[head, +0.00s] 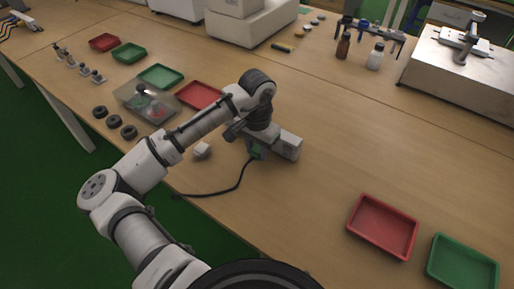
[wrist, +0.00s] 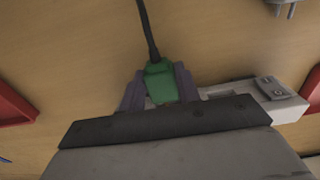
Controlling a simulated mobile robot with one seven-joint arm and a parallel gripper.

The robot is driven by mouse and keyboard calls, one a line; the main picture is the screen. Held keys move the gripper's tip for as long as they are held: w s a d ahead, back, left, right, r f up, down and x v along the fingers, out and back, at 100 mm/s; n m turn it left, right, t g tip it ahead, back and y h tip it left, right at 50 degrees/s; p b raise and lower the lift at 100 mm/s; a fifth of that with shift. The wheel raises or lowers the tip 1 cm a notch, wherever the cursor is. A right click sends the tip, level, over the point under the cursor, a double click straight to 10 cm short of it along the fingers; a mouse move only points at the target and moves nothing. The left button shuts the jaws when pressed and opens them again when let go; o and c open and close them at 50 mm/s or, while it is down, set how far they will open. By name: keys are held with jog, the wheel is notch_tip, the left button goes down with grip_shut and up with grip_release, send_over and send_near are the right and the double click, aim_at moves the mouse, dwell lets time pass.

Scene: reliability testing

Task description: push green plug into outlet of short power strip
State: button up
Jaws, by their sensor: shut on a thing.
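The green plug (wrist: 160,82) sits between the two fingers of my gripper (wrist: 160,90), which is shut on it. A black cable runs from the plug, up out of the wrist view and left across the table in the head view. The short power strip (head: 288,145) is pale grey and lies on the table beside my gripper (head: 257,152). In the wrist view the strip (wrist: 240,90) passes behind the plug and fingers, with its switch end to the right. The plug's prongs and the outlet are hidden, so I cannot tell whether they are joined.
A white block-like item (head: 202,150) lies left of my gripper; a grey plug with prongs (wrist: 284,6) shows at the wrist view's top. A red tray (head: 200,95) stands behind, and red (head: 383,227) and green (head: 462,263) trays at front right.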

jog(key=shift+w+d+p, duration=0.75)
jog(key=shift+w+p, duration=0.3)
jog(key=shift+p, duration=0.2)
dwell(2.4)
jog(key=shift+p, duration=0.45)
dwell(1.0)
jog(key=shift+w+d, duration=0.25)
jog(key=shift+w, duration=0.1)
dwell(0.6)
jog(key=o, duration=1.1)
jog(key=shift+o, duration=0.2)
